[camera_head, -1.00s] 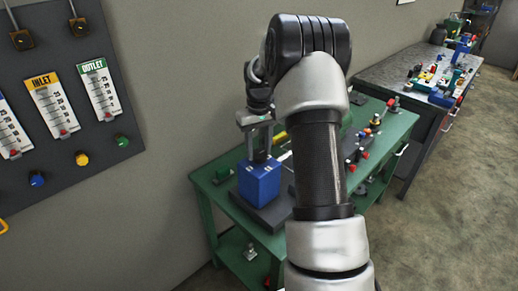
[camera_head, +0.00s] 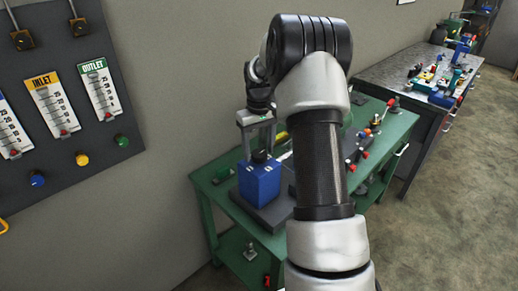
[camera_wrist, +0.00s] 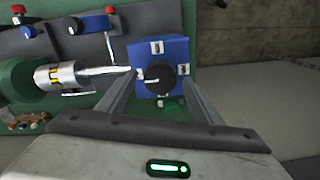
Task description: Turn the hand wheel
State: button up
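A dark round hand wheel (camera_wrist: 160,77) sits on top of a blue box (camera_wrist: 143,50). In the head view the blue box (camera_head: 259,184) stands on a green table, with the dark wheel (camera_head: 260,157) small on its top. My gripper (camera_head: 259,151) points down over the box. In the wrist view my gripper (camera_wrist: 160,80) is open, with one finger to the left of the wheel and one to the right. Gaps show between fingers and wheel; I cannot tell how far down the fingertips reach.
A silver cylinder (camera_wrist: 62,76) with a rod lies close beside the box. Several red and blue valve parts stand on the green table (camera_head: 205,180) behind my arm. A gauge panel (camera_head: 60,170) hangs on the wall at left. A grey workbench (camera_head: 385,70) stands farther right.

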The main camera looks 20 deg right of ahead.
aim_at(259, 153)
jog(key=shift+r, duration=0.1)
notch_tip(259, 153, up, 17)
jog(key=shift+r, duration=0.15)
dwell(0.4)
